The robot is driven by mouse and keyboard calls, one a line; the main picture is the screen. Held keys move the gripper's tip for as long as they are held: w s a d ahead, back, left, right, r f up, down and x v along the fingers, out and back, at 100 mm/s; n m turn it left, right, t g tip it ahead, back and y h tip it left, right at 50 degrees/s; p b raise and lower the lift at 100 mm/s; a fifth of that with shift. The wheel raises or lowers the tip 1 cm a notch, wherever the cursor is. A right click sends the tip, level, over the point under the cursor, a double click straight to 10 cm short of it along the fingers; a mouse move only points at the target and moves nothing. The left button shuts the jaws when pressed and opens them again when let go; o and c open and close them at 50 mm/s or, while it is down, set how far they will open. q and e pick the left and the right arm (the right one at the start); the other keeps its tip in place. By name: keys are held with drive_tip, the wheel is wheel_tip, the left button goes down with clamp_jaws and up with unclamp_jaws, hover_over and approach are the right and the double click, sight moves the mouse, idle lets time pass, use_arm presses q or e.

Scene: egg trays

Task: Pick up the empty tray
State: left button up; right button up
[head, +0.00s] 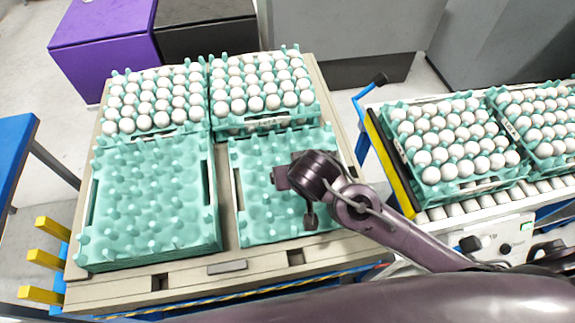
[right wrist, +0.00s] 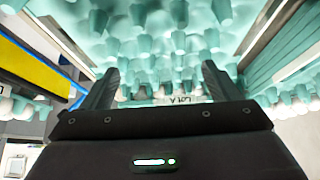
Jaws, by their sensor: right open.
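An empty teal egg tray (head: 258,218) lies at the front right of the pallet, its bumpy cells bare. My right gripper (head: 297,200) is over its right part, partly hiding it. In the right wrist view the gripper's two dark fingers (right wrist: 160,85) are spread apart with nothing gripped between them. The teal cells (right wrist: 150,45) fill the view beyond them. I cannot tell whether the fingers touch the tray. A second empty teal tray (head: 150,195), on a taller stack, is at the front left. My left gripper is not in view.
Trays full of white eggs (head: 155,100) and (head: 258,82) stand at the back of the wooden pallet (head: 225,190). More egg-filled trays (head: 455,140) sit on a roller conveyor (head: 465,205) at the right, with a yellow edge (head: 392,165). A purple box (head: 100,30) is behind.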

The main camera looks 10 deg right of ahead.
drive_tip(key=x, duration=0.6)
drive_tip(key=shift+a+f+p, duration=0.15)
drive_tip(key=shift+f+p, duration=0.2)
drive_tip(key=shift+w+f, duration=0.2)
drive_tip(key=shift+f, duration=0.15)
drive_tip(key=shift+w+f, duration=0.1)
drive_tip(key=shift+f, duration=0.05)
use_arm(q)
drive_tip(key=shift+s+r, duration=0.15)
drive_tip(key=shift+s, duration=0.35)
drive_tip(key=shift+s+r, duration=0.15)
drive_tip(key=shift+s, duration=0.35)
use_arm(e)
drive_tip(key=c, duration=1.1)
